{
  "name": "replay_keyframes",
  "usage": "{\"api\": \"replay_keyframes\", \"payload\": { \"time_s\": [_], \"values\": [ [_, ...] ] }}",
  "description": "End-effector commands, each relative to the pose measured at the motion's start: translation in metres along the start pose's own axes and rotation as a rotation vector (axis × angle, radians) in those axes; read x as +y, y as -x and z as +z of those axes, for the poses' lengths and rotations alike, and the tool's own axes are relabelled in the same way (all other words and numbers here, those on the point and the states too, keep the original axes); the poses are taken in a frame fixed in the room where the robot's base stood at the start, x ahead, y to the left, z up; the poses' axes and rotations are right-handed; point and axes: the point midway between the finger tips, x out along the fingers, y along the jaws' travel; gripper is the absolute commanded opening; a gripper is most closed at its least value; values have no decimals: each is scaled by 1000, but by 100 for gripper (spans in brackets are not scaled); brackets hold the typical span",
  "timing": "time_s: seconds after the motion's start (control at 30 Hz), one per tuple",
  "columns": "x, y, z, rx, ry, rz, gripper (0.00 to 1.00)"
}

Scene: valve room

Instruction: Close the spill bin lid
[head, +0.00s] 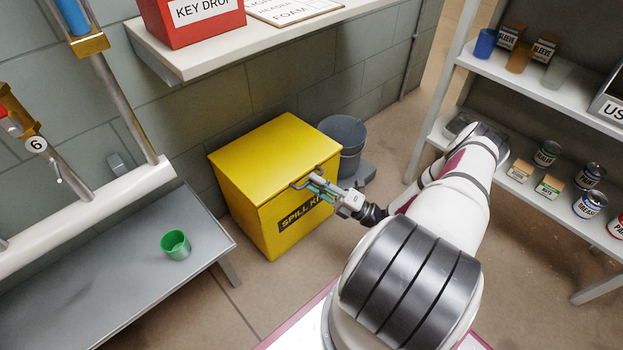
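The yellow spill bin (268,228) stands on the floor against the wall, with a dark "SPILL KIT" label on its front. Its yellow lid (272,152) lies flat across the top, and no opening into the bin shows. A dark handle (300,184) is at the lid's front edge. My gripper (312,188) is at that front edge, beside the handle and in front of the label's right end. Its fingers are small here, and I cannot tell whether they are open or touch the handle.
A grey bucket (345,142) stands right behind the bin. A low grey bench (120,270) with a green cup (175,245) is at the left. A white wall shelf (230,48) overhangs behind. Shelves with jars and cans (530,85) stand at the right.

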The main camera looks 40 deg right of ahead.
Motion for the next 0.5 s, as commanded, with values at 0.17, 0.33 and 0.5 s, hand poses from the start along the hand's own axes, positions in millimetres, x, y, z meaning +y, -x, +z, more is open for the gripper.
{"api": "replay_keyframes", "payload": {
  "time_s": [0.17, 0.33, 0.5],
  "values": [
    [0, 38, 0, -4, 0, -2, 18],
    [-1, 71, 0, -3, 0, -3, 18],
    [-1, 92, 0, -1, 0, -2, 18]
  ]
}}
